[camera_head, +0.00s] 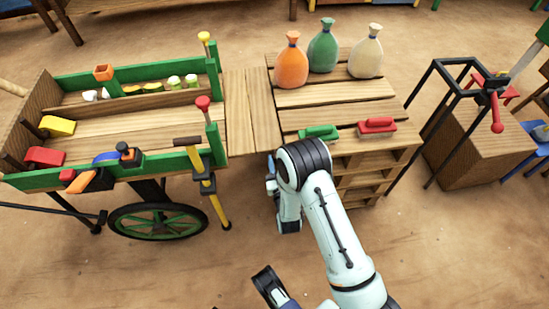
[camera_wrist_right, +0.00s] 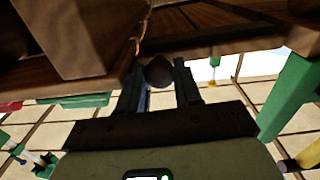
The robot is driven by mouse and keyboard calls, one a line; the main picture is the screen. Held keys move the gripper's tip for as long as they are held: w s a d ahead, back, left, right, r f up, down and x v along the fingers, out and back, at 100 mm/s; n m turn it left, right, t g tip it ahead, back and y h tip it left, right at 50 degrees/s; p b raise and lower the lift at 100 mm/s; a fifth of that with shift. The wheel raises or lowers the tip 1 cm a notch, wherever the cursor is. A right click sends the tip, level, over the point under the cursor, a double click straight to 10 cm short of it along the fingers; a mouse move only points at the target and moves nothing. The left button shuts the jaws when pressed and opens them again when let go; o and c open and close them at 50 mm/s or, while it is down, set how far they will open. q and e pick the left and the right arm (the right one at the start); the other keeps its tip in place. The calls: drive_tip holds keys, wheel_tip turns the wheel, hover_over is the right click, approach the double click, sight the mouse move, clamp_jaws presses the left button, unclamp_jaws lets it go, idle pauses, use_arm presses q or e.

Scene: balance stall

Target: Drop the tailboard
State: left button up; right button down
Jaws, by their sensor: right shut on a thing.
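The tailboard (camera_head: 252,112) is a plain wooden panel at the right end of the green-railed cart (camera_head: 150,162). It lies about level, spanning from the cart bed to the slatted pallet stack (camera_head: 345,92). My right arm reaches up to the front of the pallets, beside the tailboard's near right corner, and hides its own hand in the head view. In the right wrist view my right gripper (camera_wrist_right: 156,92) is shut on a dark round knob (camera_wrist_right: 159,71) below wooden boards. What the knob belongs to is unclear.
Orange (camera_head: 291,65), green (camera_head: 323,48) and cream (camera_head: 366,54) sacks stand on the pallets. Green (camera_head: 319,133) and red (camera_head: 377,127) brushes lie near their front edge. A black-legged stand (camera_head: 450,85) is at right. Open floor lies in front of the cart.

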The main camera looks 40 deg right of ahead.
idle(0.3)
drive_tip(key=c, duration=0.8)
unclamp_jaws()
drive_tip(key=shift+d, duration=0.1)
